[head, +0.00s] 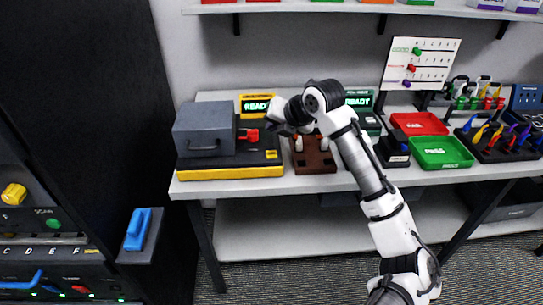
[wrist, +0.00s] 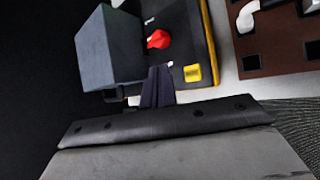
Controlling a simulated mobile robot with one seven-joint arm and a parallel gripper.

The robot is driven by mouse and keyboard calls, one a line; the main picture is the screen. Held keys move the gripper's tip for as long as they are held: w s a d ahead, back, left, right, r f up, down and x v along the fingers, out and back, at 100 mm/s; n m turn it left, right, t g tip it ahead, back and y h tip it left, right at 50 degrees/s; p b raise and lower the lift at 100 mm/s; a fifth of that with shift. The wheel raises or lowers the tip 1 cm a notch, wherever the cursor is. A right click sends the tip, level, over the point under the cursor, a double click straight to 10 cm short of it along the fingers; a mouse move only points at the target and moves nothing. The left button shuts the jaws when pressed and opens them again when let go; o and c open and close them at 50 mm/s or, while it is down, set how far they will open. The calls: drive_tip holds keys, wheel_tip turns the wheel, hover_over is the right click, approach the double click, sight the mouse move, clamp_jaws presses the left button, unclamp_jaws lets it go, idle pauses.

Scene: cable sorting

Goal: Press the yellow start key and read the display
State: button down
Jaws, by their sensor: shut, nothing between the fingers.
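The black tester (head: 230,164) with a yellow front edge sits on the left of the bench. Its yellow key (wrist: 192,73) is a small square on the black top, near the yellow edge; it also shows in the head view (head: 271,154). A red knob (head: 250,135) is beside the grey box (head: 204,130) on the tester. The yellow-framed display (head: 257,105) behind reads READY. My gripper (head: 273,118) is above the tester's right side. In the wrist view its dark fingers (wrist: 157,85) are shut and empty, appearing between the grey box and the yellow key. Contact with the key is not visible.
A brown block (head: 314,162) with sockets stands just right of the tester. A second READY display (head: 358,98) is behind my arm. Red (head: 420,124) and green (head: 441,152) trays and a cable rack (head: 490,142) are to the right.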

sight(274, 156)
wheel_tip(274, 156, down, 6)
drive_tip(key=b, duration=0.3)
drive_tip(key=shift+r, duration=0.25)
drive_tip(key=shift+f+b, duration=0.3)
drive_tip(key=shift+f, duration=0.05)
drive_tip(key=shift+f, duration=0.15)
idle(1.2)
drive_tip(key=shift+f+b, duration=0.25)
drive_tip(key=shift+b, duration=0.25)
drive_tip(key=shift+f+b, duration=0.4)
drive_tip(key=shift+b, duration=0.05)
idle(0.4)
idle(0.4)
drive_tip(key=shift+r+p, duration=0.35)
drive_tip(key=shift+r, duration=0.45)
